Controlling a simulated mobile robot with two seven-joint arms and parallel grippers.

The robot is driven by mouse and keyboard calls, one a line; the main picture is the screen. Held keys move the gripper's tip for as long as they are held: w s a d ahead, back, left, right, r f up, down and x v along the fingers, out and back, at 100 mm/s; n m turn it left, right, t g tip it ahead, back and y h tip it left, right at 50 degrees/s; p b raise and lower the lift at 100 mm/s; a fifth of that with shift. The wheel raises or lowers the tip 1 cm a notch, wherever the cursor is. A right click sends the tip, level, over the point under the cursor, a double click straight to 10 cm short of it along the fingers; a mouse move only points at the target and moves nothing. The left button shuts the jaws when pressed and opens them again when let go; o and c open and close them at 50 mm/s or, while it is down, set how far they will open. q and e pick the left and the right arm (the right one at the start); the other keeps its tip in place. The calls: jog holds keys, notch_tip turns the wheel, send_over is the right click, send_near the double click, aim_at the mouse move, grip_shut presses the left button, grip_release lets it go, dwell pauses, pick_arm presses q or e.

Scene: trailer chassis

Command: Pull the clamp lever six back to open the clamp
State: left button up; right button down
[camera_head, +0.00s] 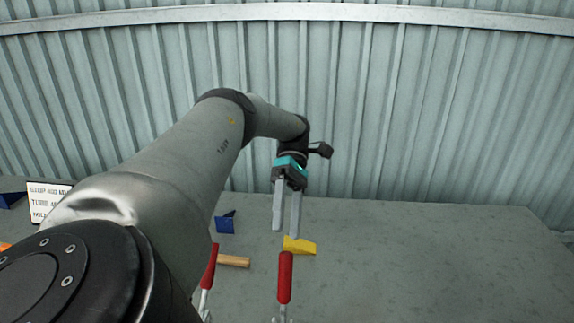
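Two clamp levers with red grips show at the bottom of the head view. One red lever (285,278) stands upright near the middle, and the other red lever (209,267) is to its left, partly behind my arm. I cannot tell which one is number six. The clamp bodies are cut off by the lower edge. My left gripper (286,230) points down above the grey surface, beyond the middle lever. Its two long fingers are apart with nothing seen between them. The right gripper is not in view.
A yellow wedge (299,246) lies just beyond the middle lever, close to the fingertips in the picture. A blue block (225,224) and a wooden piece (233,261) lie to the left. A white sign (44,197) stands far left. The grey surface (430,260) is clear at right, before a corrugated wall.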

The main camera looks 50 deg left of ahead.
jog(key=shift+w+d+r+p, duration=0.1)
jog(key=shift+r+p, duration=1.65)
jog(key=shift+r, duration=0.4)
